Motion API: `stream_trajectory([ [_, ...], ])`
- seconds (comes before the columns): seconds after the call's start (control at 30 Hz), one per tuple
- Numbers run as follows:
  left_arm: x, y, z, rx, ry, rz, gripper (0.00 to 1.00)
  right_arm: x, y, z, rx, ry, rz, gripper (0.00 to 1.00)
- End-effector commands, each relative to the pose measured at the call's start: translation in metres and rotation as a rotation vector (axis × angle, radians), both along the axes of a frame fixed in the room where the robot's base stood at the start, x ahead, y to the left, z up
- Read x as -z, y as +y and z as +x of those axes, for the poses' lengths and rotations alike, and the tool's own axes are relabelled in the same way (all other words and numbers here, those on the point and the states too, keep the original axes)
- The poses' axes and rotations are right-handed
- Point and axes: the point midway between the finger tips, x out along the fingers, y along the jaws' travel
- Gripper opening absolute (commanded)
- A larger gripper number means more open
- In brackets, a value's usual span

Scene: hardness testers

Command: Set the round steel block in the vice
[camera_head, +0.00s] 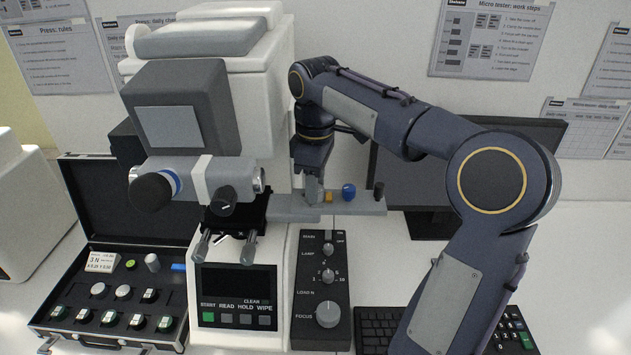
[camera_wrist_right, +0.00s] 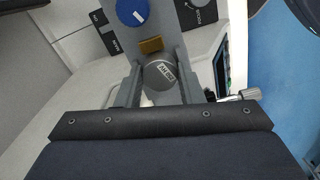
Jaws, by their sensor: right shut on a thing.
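My right gripper (camera_head: 313,194) is shut on the round steel block (camera_wrist_right: 160,75), a grey cylinder with a small dark label on its end. It shows between the two fingers in the wrist view; in the head view the fingers hide most of it. The gripper is at a flat grey bar (camera_head: 290,207) right of the tester's stage. A brass-coloured piece (camera_head: 329,196) and a blue knob (camera_head: 348,191) are on this bar, just beyond the block in the wrist view. The bar looks like part of the vice. I cannot tell whether the block touches it. My left gripper is out of view.
The white tester (camera_head: 205,80) stands close left of my gripper, with stage screws (camera_head: 249,246) in front. A black control box (camera_head: 320,290) and a keyboard (camera_head: 378,328) are nearer. A monitor (camera_head: 420,185) stands behind my arm. An open case (camera_head: 75,215) with several blocks lies left.

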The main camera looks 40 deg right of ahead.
Motion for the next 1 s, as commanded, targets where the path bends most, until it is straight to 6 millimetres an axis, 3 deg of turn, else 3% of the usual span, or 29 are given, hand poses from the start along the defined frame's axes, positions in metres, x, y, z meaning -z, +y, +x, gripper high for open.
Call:
stream_trajectory([
  [0.17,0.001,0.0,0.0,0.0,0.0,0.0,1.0,0.003,0.0,0.0,0.0,-0.001,0.0,0.05],
  [0.2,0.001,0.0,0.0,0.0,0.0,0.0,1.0,0.002,0.0,0.0,0.0,-0.001,0.0,0.39],
  [0.37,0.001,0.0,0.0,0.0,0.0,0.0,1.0,0.002,0.0,0.0,0.0,-0.001,0.0,0.59],
  [0.67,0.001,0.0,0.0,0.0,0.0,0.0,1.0,0.0,0.0,0.0,0.0,0.0,0.0,0.59],
  [1.0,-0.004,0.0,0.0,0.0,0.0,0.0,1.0,-0.052,0.001,0.001,-0.002,-0.004,0.001,0.59],
])
